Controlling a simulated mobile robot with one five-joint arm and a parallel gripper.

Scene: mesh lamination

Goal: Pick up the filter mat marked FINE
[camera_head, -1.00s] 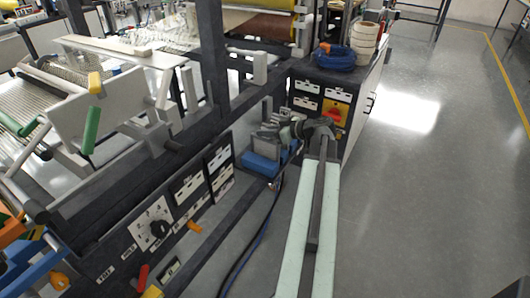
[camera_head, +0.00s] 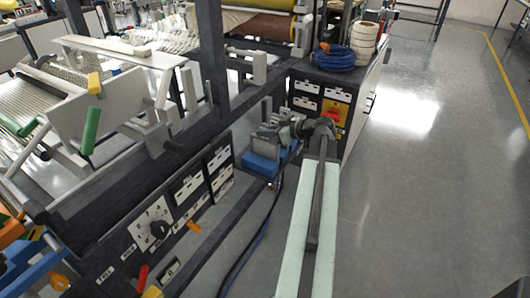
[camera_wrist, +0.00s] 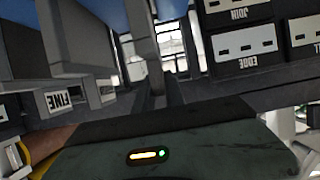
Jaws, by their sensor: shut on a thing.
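A small white label reading FINE, upside down, is at the left of the wrist view, on a dark grey piece (camera_wrist: 62,100). I take it to be the filter mat marked FINE; its full outline is hard to make out. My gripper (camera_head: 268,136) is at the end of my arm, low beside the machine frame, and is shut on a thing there. Grey upright pieces and a blue block (camera_head: 262,165) sit just below it in the head view. The jaws' contact is hidden in the head view and unclear in the wrist view.
A machine frame with labelled panels (camera_head: 215,165) runs along the left. A dark hose lies along the floor. Open floor (camera_head: 430,190) is on the right.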

